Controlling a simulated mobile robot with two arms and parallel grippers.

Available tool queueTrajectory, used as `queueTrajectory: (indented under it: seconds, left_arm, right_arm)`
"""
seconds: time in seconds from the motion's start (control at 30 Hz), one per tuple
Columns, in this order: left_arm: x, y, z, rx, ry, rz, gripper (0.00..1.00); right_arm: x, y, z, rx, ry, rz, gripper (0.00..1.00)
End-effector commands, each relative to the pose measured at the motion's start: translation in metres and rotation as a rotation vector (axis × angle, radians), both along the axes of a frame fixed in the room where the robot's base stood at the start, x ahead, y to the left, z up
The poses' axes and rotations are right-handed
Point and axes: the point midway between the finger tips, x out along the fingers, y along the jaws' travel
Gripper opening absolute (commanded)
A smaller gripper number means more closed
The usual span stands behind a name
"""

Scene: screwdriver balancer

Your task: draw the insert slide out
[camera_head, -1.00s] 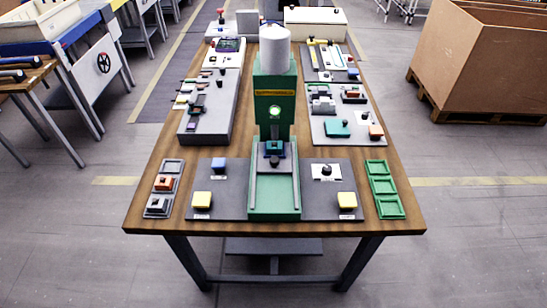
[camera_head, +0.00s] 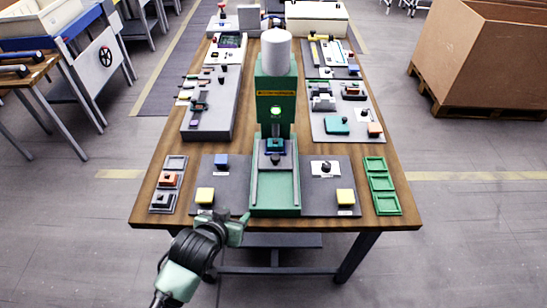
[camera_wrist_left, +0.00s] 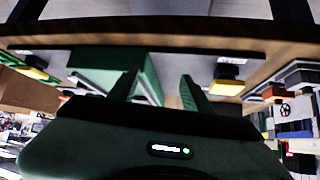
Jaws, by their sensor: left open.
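The green press (camera_head: 276,105) stands in the middle of the table. The insert slide (camera_head: 264,160), a small dark plate with a black knob (camera_head: 275,159) at its front, sits in the back of the green channel bed (camera_head: 275,190), under the press head. A teal piece (camera_head: 274,145) sits on it. My left gripper (camera_head: 244,217) is open and empty at the table's front edge, left of the bed's front end. Its fingers (camera_wrist_left: 158,90) show apart in the left wrist view, near the green bed (camera_wrist_left: 95,65). The slide is not clear there. My right gripper is not in view.
Yellow buttons (camera_head: 205,195) and (camera_head: 345,196) flank the bed on the dark panel, with a blue button (camera_head: 221,160) and a black knob (camera_head: 326,168) behind. A grey tray (camera_head: 162,200) lies left, green trays (camera_head: 382,186) right. The bed's front part is clear.

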Motion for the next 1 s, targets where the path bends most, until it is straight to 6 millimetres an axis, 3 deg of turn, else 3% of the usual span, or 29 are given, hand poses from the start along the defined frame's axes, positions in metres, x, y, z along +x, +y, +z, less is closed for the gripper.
queueTrajectory:
  seconds: [0.2,0.43,0.67,1.0]
  left_arm:
    - [0.058,-0.036,0.024,-0.047,-0.167,-0.058,0.49]
    - [0.106,-0.067,0.043,-0.089,-0.312,-0.125,0.49]
    - [0.125,-0.080,0.047,-0.106,-0.357,-0.150,0.49]
    - [0.164,-0.096,0.029,-0.105,-0.356,-0.150,0.49]
  right_arm:
    - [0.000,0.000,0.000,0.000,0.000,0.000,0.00]
    - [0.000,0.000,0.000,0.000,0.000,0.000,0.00]
    - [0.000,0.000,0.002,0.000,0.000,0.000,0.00]
    - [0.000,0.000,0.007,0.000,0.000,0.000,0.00]
